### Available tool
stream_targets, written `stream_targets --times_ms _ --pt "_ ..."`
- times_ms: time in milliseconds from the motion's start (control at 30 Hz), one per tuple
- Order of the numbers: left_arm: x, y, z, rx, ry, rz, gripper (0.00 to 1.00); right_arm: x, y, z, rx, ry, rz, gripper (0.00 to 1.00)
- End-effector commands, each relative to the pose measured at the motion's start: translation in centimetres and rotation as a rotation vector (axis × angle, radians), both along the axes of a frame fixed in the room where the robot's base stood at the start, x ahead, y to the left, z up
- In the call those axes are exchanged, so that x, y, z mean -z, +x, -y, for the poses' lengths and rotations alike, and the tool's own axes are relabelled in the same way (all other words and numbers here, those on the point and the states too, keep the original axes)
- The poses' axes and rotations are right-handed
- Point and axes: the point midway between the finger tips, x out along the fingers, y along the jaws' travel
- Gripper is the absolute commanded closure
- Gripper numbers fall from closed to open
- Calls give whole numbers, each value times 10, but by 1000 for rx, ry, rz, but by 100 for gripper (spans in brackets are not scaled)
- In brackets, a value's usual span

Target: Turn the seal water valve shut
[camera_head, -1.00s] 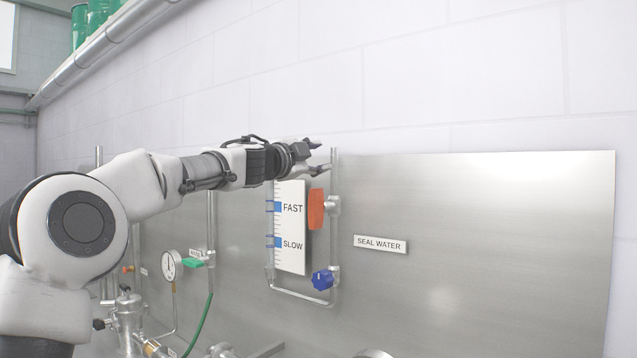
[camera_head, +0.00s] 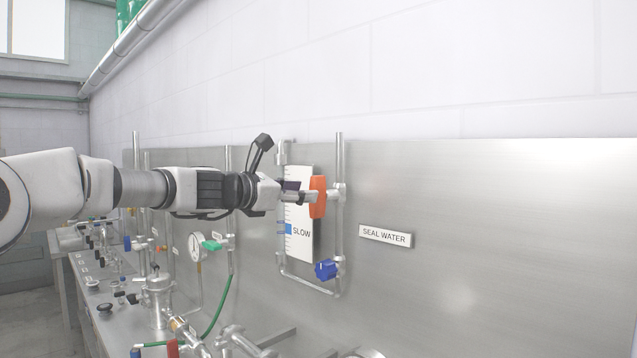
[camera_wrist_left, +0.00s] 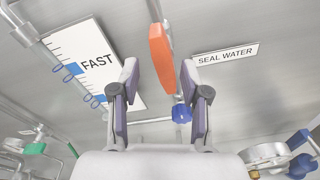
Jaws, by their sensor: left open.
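The seal water valve has an orange handle (camera_head: 318,197) on the vertical pipe left of the SEAL WATER label (camera_head: 385,236). The handle hangs upright, along the pipe. It also shows in the left wrist view (camera_wrist_left: 161,58), ahead of the fingers and between their lines. My left gripper (camera_head: 302,196) is at the handle's left side in the head view. In the left wrist view its two fingers (camera_wrist_left: 158,85) are spread wide with nothing held between them. Whether a finger touches the handle cannot be told. My right gripper is not in view.
A FAST/SLOW gauge plate (camera_head: 299,240) stands just left of the handle, partly behind my gripper. A blue valve knob (camera_head: 326,269) sits below. A pressure gauge (camera_head: 196,246) and green hose (camera_head: 221,305) are further left. The steel panel right of the label is bare.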

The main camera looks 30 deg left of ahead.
Motion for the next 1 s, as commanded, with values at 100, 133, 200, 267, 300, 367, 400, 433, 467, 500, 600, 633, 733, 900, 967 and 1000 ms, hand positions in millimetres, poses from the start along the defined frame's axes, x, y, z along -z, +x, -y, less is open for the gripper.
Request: stream_targets --times_ms 100,133,200,267,300,367,400,433,467,500,600,633,733,900,967,1000 --pt "-8 -3 6 14 -221 -6 54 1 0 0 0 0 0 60" --pt "-10 -3 7 17 -253 -6 54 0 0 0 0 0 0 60" --pt "-12 -2 8 18 -296 -5 54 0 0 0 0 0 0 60" --pt "-14 2 9 18 -303 -6 54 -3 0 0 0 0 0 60" --pt "-14 7 11 17 -302 -6 54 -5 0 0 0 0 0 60" --pt "-14 17 14 18 -301 -7 54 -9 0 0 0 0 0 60" --pt "-14 24 17 19 -298 -8 54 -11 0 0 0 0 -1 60" --pt "-16 30 19 18 -298 -7 54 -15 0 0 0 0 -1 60" --pt "-16 36 21 17 -297 -7 54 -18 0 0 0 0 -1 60" --pt "-15 44 24 17 -296 -7 54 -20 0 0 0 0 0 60" --pt "-16 59 29 17 -298 -6 54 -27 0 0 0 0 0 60" --pt "-15 63 30 18 -298 -6 54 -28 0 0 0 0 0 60" --pt "-13 69 32 17 -298 -6 54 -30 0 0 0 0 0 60" --pt "-12 70 32 18 -298 -4 54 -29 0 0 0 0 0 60" --pt "-12 70 32 17 -298 -5 58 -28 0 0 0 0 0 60" --pt "-12 70 32 17 -298 -5 72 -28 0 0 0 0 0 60"
